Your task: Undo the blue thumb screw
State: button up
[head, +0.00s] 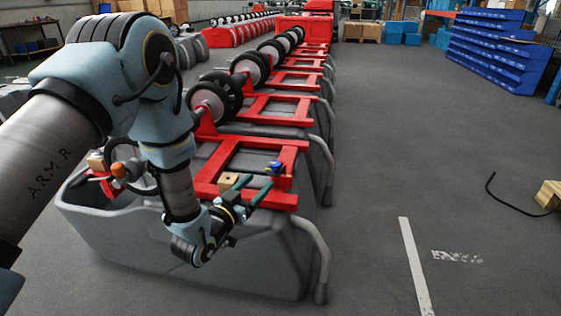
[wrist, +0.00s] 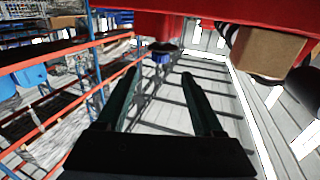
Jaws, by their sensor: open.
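The blue thumb screw (head: 274,168) is a small blue knob at the near right corner of a red frame (head: 287,201) on the nearest grey tank (head: 265,255). In the wrist view the blue thumb screw (wrist: 162,57) shows against the red frame's edge (wrist: 185,27), beyond and between the fingertips. My gripper (head: 262,180) has long dark green fingers, spread apart and empty, close to the screw in the head view. In the wrist view my gripper (wrist: 160,73) shows a clear gap between its fingers. I cannot tell the exact distance to the screw.
A grey curved pipe (head: 319,250) stands at the tank's right. The floor to the right is open, with a black hose (head: 510,200) lying there.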

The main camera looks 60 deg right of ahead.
aim_at(273, 168)
jog(key=d, duration=1)
jog(key=shift+d+b, duration=0.1)
jog(key=shift+b, duration=0.3)
grip_shut()
